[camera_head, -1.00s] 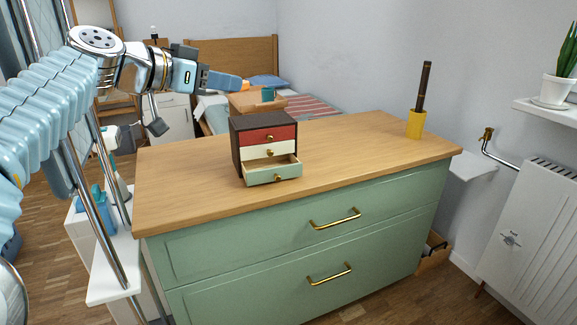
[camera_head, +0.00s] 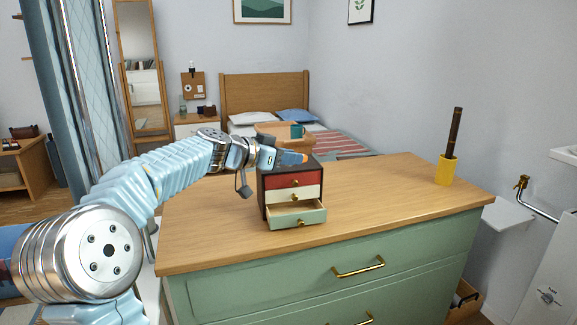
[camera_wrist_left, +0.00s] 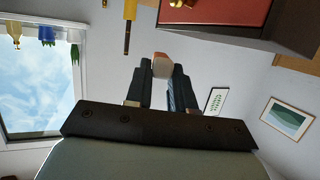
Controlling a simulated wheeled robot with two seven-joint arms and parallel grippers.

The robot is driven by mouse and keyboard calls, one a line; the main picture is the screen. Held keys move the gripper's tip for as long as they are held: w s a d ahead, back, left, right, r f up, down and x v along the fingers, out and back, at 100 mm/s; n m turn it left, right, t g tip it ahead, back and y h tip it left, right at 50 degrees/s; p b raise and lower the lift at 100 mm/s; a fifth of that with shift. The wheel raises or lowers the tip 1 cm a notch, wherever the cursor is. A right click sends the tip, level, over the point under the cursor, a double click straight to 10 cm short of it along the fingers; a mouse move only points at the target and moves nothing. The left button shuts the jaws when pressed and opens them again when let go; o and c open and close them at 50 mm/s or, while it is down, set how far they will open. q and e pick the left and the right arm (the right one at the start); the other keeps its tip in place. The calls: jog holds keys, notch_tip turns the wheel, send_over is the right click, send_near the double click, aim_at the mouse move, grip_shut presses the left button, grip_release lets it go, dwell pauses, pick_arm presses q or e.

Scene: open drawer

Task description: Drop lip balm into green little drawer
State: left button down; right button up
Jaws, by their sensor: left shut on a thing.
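The small dark chest (camera_head: 264,194) stands on the wooden counter with a red, a cream and a green drawer. The green little drawer (camera_head: 298,221) is the lowest and is pulled out, with its inside showing. My left gripper (camera_head: 288,157) is at the height of the chest's top, over or just in front of it; the exact depth is hard to tell. It is shut on the small orange lip balm (camera_head: 296,157). In the left wrist view the lip balm (camera_wrist_left: 161,65) shows pale and orange between the fingertips, and the red drawer (camera_wrist_left: 215,14) is at the top. My right gripper is not in view.
The counter (camera_head: 385,195) is bare around the chest. A yellow cup (camera_head: 446,171) holding a dark stick-like item stands at its right end.

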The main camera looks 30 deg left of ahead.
aim_at(288, 171)
pick_arm(q)
notch_tip(288, 171, down, 3)
jog(key=shift+r, duration=0.15)
jog(key=shift+s+f+b, duration=0.1)
jog(key=shift+f+b, duration=0.5)
jog(key=shift+b, duration=0.6)
